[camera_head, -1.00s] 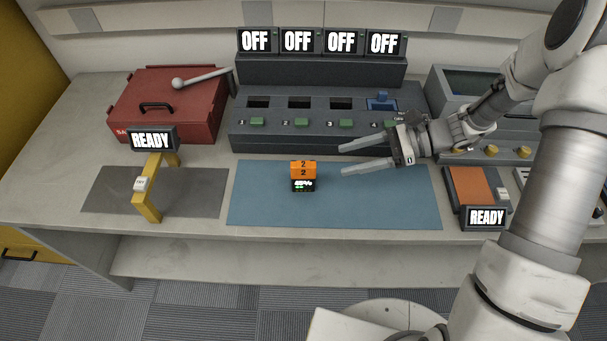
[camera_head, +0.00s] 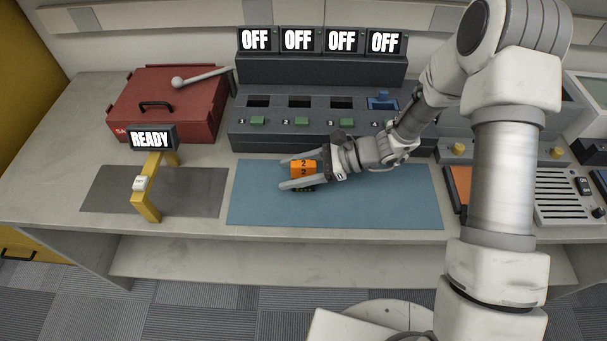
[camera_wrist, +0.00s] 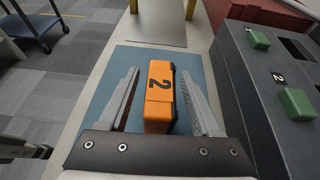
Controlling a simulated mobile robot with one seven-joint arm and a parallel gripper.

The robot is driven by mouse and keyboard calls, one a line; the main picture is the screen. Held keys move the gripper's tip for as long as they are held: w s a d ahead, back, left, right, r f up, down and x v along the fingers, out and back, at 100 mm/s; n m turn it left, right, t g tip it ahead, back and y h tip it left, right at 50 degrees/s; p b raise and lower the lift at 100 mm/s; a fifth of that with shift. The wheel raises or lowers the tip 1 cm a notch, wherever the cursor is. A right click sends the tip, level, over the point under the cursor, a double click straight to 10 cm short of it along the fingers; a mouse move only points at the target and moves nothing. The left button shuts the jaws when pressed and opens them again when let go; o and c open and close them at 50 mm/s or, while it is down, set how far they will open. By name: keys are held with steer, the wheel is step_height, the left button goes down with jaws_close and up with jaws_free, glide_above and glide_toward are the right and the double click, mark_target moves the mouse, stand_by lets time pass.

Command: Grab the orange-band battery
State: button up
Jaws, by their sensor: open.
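The orange-band battery (camera_head: 303,168) stands on the blue mat (camera_head: 390,205), with a black "2" on its orange part. My gripper (camera_head: 284,174) is open, and its two fingers lie on either side of the battery. In the wrist view the battery (camera_wrist: 160,95) sits between the spread fingers of my gripper (camera_wrist: 160,82), with a visible gap on the left and a narrower one on the right. The near finger hides much of the battery's dark lower part in the head view.
A charger bank (camera_head: 300,72) with several OFF displays stands behind the mat. A red box (camera_head: 190,100) with a lever is at the back left. A yellow stand (camera_head: 148,195) is on a grey mat (camera_head: 205,195). The right part of the blue mat is clear.

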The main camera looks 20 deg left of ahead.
steer(key=shift+a, duration=0.1)
jaws_close()
stand_by(0.3)
